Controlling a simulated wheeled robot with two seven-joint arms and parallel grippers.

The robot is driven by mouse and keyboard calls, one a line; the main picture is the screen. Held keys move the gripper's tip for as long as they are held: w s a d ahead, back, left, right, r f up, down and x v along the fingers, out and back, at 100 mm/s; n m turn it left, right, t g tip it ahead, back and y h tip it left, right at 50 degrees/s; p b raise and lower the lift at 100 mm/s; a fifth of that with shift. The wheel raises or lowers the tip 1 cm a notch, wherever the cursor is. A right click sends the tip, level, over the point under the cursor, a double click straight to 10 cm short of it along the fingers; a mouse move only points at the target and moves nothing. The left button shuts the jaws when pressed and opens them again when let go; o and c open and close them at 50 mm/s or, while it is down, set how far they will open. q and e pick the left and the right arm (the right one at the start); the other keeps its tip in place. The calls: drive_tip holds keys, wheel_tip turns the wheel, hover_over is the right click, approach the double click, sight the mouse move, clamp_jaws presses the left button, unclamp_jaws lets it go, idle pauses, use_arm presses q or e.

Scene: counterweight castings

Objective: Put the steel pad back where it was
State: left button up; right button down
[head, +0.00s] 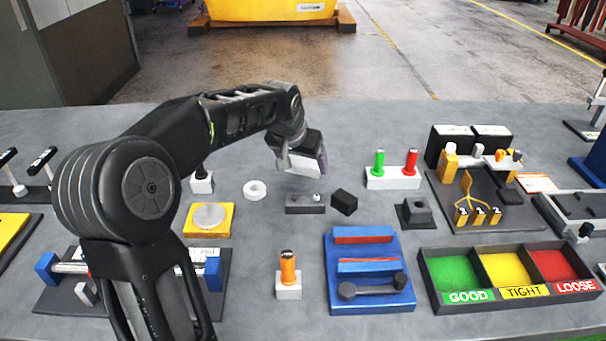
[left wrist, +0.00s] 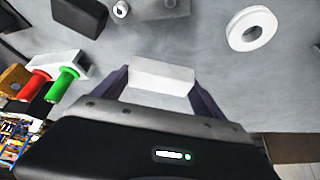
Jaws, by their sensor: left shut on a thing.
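My left gripper (head: 308,162) is above the middle of the table, shut on a pale, flat-faced rectangular block that looks like the steel pad (left wrist: 162,77). In the left wrist view the pad sits between the two fingers, apart from the table below. In the head view the fingers partly hide it. Below the gripper lie a grey block with a small silver knob (head: 305,204) and a black block (head: 344,202). A white ring (head: 255,190) lies to their left. My right gripper is not in view.
A yellow plate with a silver disc (head: 209,216) is at left. A blue stand (head: 368,290), an orange-handled plug (head: 288,270) and a three-colour tray (head: 427,282) are in front. A white block with green and red pegs (head: 393,181) is at right. The table behind the gripper is clear.

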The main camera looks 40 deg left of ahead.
sight(301, 171)
use_arm(q)
drive_tip(key=shift+r, duration=0.1)
drive_tip(key=shift+f, duration=1.85)
drive_tip(key=shift+f, duration=0.2)
drive_tip(key=o, duration=2)
